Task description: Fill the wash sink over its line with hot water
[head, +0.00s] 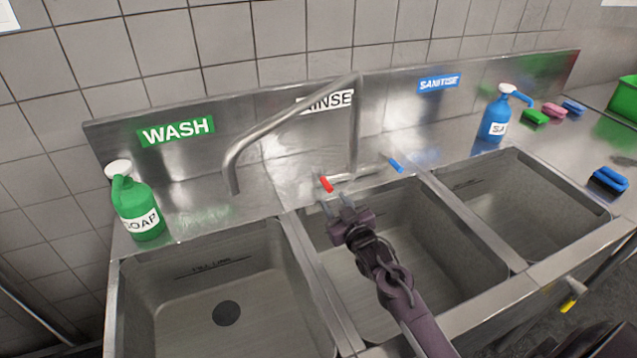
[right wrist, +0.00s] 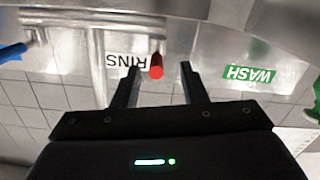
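The wash sink (head: 170,300) is the left basin, under the green WASH sign (head: 177,131). Its fill line (head: 212,266) is marked on the back wall; a dark round drain shows and I see no water. The metal spout (head: 285,118) points left, its tip toward the wash side, with no stream visible. The red tap handle (head: 326,184) and blue handle (head: 395,165) sit at the spout's base. My right gripper (head: 335,205) is just in front of the red handle. In the right wrist view, its open fingers (right wrist: 162,82) frame the red handle (right wrist: 156,66); contact cannot be told. My left gripper is out of view.
A green soap jug (head: 136,205) stands left behind the wash sink. A blue sanitiser bottle (head: 496,115) stands behind the right basin. Brushes and sponges (head: 553,110) lie on the right counter. Dividers separate the basins; my right arm reaches over the middle one.

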